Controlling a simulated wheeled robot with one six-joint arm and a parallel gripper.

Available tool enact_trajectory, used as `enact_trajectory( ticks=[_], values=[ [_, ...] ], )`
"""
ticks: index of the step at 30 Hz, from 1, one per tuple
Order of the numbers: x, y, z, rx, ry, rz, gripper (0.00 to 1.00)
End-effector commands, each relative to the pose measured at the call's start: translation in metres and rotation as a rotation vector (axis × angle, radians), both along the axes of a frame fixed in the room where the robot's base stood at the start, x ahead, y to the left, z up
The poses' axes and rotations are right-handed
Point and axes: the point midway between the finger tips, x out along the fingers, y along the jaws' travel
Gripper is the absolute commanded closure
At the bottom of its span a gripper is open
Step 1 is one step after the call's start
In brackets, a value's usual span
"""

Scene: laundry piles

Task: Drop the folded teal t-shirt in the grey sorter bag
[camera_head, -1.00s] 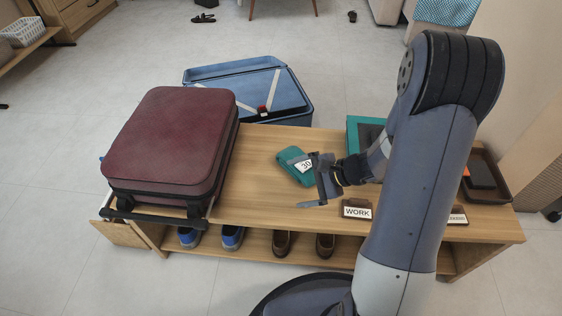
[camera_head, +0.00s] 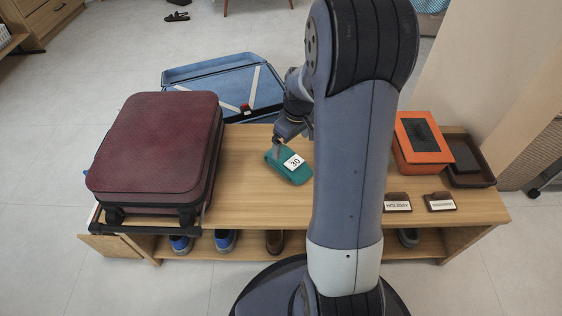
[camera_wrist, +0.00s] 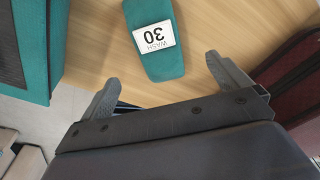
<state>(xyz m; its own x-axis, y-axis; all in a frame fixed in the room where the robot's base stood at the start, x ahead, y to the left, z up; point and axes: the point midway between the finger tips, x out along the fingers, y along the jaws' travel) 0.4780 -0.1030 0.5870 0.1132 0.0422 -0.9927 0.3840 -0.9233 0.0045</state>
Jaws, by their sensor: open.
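The folded teal t-shirt (camera_head: 280,171) lies flat on the wooden bench in the head view, with a white label reading 30. In the wrist view the t-shirt (camera_wrist: 162,69) lies beyond the fingertips, between their lines, its label reading WASH 30. My gripper (camera_head: 281,146) is at the far left end of the t-shirt in the head view. Its two fingers are spread with nothing between them in the wrist view (camera_wrist: 165,83). I cannot tell whether a fingertip touches the cloth. I cannot make out a grey sorter bag in these frames.
A maroon suitcase (camera_head: 157,147) stands left on the bench (camera_head: 243,205). A blue open case (camera_head: 215,84) lies behind it. An orange box (camera_head: 424,157), a dark tray (camera_head: 479,180) and HOLIDAY sign (camera_head: 397,206) are right.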

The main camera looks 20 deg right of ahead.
Motion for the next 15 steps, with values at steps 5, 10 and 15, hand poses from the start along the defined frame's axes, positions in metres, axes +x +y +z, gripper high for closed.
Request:
enact_trajectory(
  ticks=[5,10,15],
  values=[
    [0.003,0.002,-0.033,0.003,0.004,-0.003,0.04],
    [0.005,0.003,-0.049,0.003,0.001,-0.004,0.04],
    [0.007,0.003,-0.065,0.005,0.003,-0.004,0.04]
  ],
)
